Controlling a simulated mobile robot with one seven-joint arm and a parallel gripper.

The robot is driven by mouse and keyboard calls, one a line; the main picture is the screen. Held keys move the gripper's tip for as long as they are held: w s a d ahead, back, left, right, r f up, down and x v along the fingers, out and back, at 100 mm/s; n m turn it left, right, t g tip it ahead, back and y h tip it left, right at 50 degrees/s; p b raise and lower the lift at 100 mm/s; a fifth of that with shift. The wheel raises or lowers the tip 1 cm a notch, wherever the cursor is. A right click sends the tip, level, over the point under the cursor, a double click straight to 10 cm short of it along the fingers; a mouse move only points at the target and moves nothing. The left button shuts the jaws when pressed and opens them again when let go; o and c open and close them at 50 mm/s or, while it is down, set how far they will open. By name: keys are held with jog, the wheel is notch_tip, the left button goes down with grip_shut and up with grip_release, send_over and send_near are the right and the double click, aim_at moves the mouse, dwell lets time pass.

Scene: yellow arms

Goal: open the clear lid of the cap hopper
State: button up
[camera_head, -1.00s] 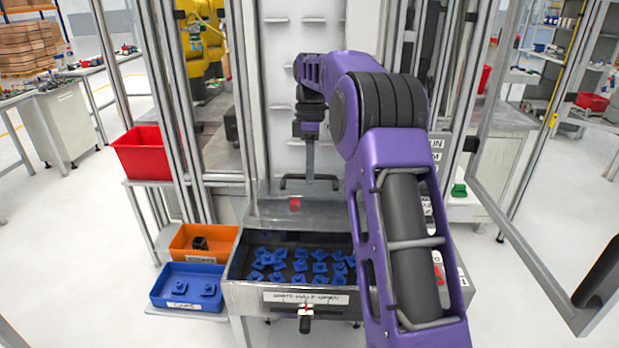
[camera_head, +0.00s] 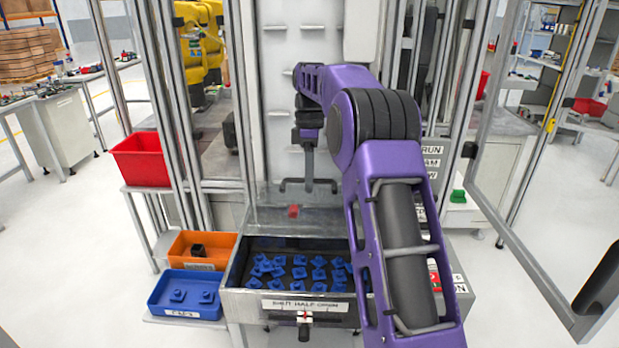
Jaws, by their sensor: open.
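The cap hopper (camera_head: 234,302) is a grey metal tray in front of the machine, holding several blue caps (camera_head: 300,272). A see-through panel with a red tab (camera_head: 294,210), which looks like the clear lid (camera_head: 325,215), is at the hopper's rear. It seems tilted up, but its exact angle is hard to tell. My gripper (camera_head: 309,187) points down behind and above the red tab, with its fingers spread wide and nothing between them. It seems apart from the panel, though depth is unclear. My purple arm hides the hopper's right side.
A label and a small black knob (camera_head: 304,331) are on the hopper's front. An orange bin (camera_head: 178,247), a blue bin (camera_head: 160,300) with caps and a red bin (camera_head: 140,165) stand left. An open framed door (camera_head: 500,205) stands right. A yellow robot arm (camera_head: 205,60) is behind the posts.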

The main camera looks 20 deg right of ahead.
jog(key=shift+r, duration=0.15)
jog(key=s+v, duration=0.2)
jog(key=v, duration=0.7)
jog(key=shift+a+r, duration=0.3)
jog(key=shift+r, duration=0.2)
